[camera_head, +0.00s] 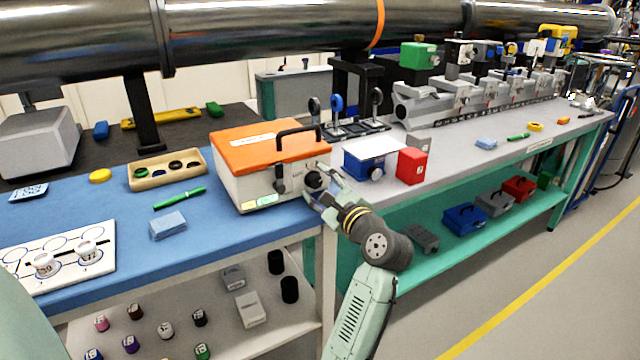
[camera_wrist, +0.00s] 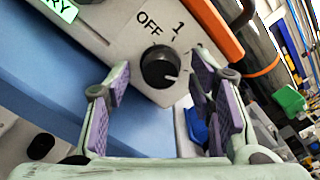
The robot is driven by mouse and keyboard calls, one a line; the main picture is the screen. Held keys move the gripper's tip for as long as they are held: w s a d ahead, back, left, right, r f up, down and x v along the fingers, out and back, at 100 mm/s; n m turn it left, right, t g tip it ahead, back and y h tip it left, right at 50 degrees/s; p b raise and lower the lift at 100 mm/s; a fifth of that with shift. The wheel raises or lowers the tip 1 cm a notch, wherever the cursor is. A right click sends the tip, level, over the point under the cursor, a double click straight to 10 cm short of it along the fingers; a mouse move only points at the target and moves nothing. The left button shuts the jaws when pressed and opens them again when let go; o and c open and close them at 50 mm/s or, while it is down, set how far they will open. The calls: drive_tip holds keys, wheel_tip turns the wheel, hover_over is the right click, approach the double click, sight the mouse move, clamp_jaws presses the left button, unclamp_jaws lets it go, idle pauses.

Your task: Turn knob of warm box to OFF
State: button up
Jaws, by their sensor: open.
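The warm box, a pale box with an orange lid (camera_head: 265,140) and a black handle, stands on the blue bench top. Its black round knob (camera_head: 314,180) is on the front face near the right corner, partly behind my gripper. In the wrist view the knob (camera_wrist: 160,67) shows clearly below the printed marks OFF (camera_wrist: 148,22) and 1 (camera_wrist: 178,29). The knob's white line points to the lower right in that view, away from OFF. My gripper (camera_wrist: 162,80) is open, its purple-padded fingers on either side of the knob; contact cannot be told. My gripper (camera_head: 325,196) also shows in the head view.
Right of the box are a blue box with a white top (camera_head: 364,165) and a red block (camera_head: 412,166). A wooden tray (camera_head: 140,184), a green marker (camera_head: 180,198) and a light blue block (camera_head: 168,225) lie to the left. Shelves below hold small containers.

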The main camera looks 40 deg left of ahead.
drive_tip(key=c, duration=1.2)
drive_tip(key=shift+o, duration=0.2)
